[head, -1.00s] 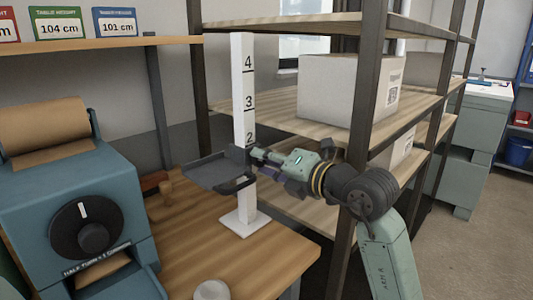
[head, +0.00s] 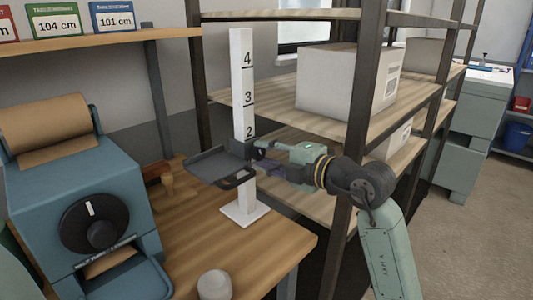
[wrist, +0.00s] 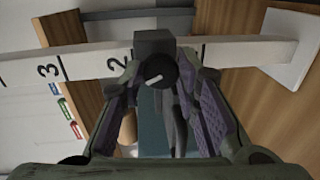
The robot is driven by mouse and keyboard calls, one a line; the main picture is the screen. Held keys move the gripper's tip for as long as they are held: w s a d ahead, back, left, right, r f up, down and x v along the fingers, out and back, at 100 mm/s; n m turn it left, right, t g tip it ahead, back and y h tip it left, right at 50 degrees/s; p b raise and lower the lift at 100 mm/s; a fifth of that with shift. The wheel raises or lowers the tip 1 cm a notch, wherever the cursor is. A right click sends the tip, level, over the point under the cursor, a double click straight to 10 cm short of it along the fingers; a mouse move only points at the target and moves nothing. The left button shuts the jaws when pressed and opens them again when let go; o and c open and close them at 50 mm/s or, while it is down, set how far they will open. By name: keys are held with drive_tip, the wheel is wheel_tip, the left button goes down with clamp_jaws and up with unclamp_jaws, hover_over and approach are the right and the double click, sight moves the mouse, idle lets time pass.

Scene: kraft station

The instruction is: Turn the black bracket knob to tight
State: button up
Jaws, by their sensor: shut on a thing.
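The white post (head: 243,95) stands upright on its white base (head: 245,214) and is marked with 2, 3 and 4. A black bracket (head: 217,169) with a flat tray is fitted around the post just below the 2 in the head view. The black bracket knob (wrist: 162,72) shows in the wrist view with a white pointer line slanting toward the lower left. My gripper (head: 258,158) is at the bracket's right side, its fingers shut on the knob from both sides. It also shows in the wrist view (wrist: 160,84). The knob is hidden in the head view.
A blue-green paper roll machine (head: 75,190) with a black dial stands at left on the wooden table (head: 190,245). A shelf rack holding a white box (head: 340,82) is behind my arm, its dark upright (head: 355,150) close to the arm. A grey round object (head: 214,285) sits at front.

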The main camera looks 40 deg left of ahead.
drive_tip(key=shift+w, duration=0.1)
idle(0.3)
drive_tip(key=o, duration=0.9)
drive_tip(key=shift+c, duration=0.2)
drive_tip(key=d+r, duration=0.1)
drive_tip(key=d, duration=1.1)
drive_tip(key=shift+s+r, duration=0.25)
drive_tip(key=shift+s, duration=0.2)
drive_tip(key=shift+o, duration=0.5)
